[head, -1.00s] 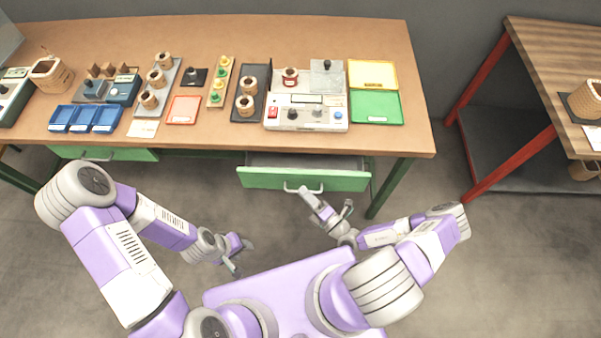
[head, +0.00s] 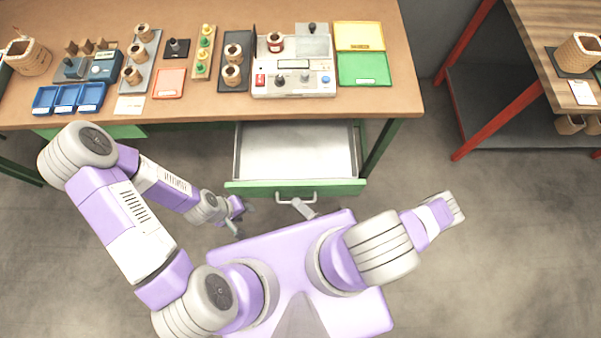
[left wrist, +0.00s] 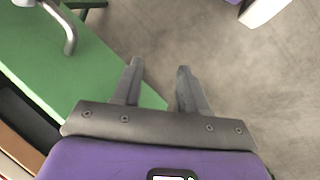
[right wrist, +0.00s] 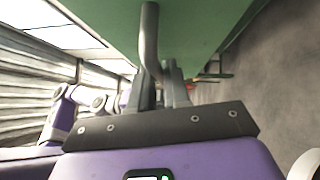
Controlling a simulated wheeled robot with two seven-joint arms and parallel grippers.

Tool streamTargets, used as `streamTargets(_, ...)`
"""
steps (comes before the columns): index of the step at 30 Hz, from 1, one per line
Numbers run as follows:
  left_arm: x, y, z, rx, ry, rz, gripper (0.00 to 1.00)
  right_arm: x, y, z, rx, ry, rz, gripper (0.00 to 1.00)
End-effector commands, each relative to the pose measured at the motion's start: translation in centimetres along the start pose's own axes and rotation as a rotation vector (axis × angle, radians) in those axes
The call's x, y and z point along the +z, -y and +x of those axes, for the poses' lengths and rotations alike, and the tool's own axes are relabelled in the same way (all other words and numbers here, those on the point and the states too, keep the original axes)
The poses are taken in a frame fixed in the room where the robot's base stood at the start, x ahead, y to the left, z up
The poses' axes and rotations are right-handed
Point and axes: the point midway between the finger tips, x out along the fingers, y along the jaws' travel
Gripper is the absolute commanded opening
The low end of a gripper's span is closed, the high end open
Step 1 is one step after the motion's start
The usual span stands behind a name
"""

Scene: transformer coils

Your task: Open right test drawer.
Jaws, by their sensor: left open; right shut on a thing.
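The right test drawer (head: 295,150) is pulled well out from under the workbench. Its inside is pale and looks empty. Its green front (head: 240,188) carries a grey bar handle (head: 281,195), which also shows in the right wrist view (right wrist: 149,40). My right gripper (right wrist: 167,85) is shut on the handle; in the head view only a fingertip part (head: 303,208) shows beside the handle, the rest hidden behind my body. My left gripper (head: 238,217) is open and empty, below the bench front. In the left wrist view its fingers (left wrist: 158,85) are apart, near a green drawer front (left wrist: 85,85).
The workbench (head: 200,108) holds a test unit (head: 293,80), coils, blue trays (head: 68,98), and yellow and green trays (head: 363,68). A red-legged table (head: 480,80) stands at the right. The floor between is clear.

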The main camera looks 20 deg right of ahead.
Motion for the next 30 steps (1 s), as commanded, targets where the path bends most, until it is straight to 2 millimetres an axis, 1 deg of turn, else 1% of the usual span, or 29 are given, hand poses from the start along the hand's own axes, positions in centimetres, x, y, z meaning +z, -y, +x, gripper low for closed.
streamTargets(3,0.0,0.0,0.0,0.000,0.000,0.000,0.43,0.1,-0.1,0.0,0.002,0.002,-0.001,0.00)
streamTargets(4,0.0,0.0,0.0,0.000,0.000,0.000,0.43,0.1,-0.1,0.0,0.002,0.002,-0.001,0.20)
streamTargets(6,0.0,0.0,0.0,0.000,0.000,0.000,0.43,0.1,-0.1,0.0,0.001,0.001,-0.001,0.30)
streamTargets(8,0.0,0.0,0.0,0.000,0.000,0.000,0.43,0.1,0.0,0.0,0.001,0.001,-0.001,0.38)
streamTargets(15,0.0,0.0,0.0,0.000,0.000,0.000,0.43,0.0,0.0,0.0,0.000,0.000,-0.001,0.38)
streamTargets(18,0.0,0.0,0.0,0.000,0.000,0.000,0.43,0.1,0.0,-0.4,-0.001,0.000,-0.002,0.38)
streamTargets(20,0.0,0.0,0.0,0.000,0.000,0.000,0.43,0.1,0.1,-1.1,-0.002,0.000,-0.003,0.38)
streamTargets(27,0.0,0.1,0.1,0.000,0.000,0.000,0.43,0.1,0.1,-5.2,-0.003,0.001,-0.003,0.38)
streamTargets(30,0.0,0.1,0.2,0.000,0.000,0.000,0.43,0.1,0.1,-6.5,-0.002,0.001,-0.003,0.38)
